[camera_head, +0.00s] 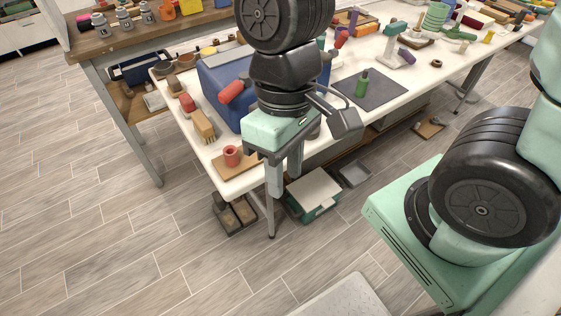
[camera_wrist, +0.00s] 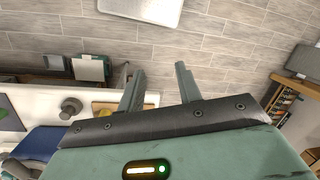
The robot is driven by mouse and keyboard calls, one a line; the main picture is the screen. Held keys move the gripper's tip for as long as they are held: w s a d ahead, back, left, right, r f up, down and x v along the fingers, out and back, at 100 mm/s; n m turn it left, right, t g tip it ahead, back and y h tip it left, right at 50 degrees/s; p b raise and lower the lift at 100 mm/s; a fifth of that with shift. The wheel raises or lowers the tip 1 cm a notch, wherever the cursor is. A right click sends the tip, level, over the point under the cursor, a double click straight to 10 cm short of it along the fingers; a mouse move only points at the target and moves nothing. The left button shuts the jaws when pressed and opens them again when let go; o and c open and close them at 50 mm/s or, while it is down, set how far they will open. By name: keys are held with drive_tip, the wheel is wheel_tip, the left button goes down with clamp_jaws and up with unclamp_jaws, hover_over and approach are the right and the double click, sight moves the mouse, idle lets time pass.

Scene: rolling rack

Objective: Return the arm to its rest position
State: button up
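My gripper (camera_head: 284,184) hangs from the arm over the near corner of the white table (camera_head: 236,186), pointing down in the head view. In the wrist view its two fingers (camera_wrist: 159,74) stand apart with only the floor and table edge seen between them. Nothing is held. The arm is extended out over the table and hides part of a blue box (camera_head: 214,92) behind it.
A red cup (camera_head: 231,155) stands on a wooden board left of my gripper. A brush (camera_head: 203,125), a green bottle (camera_head: 362,83) and other tools lie on the table. Trays and boxes (camera_head: 314,192) are under it. The floor (camera_head: 120,240) at left is clear.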

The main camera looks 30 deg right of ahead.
drive_tip(key=shift+s+a+r+n+t, duration=0.1)
drive_tip(key=shift+a+r+n+t, duration=0.15)
drive_tip(key=shift+r+n+t, duration=0.3)
drive_tip(key=shift+s+a+r+n+t, duration=0.1)
drive_tip(key=shift+a+r+n+t, duration=0.2)
drive_tip(key=shift+n+t, duration=0.3)
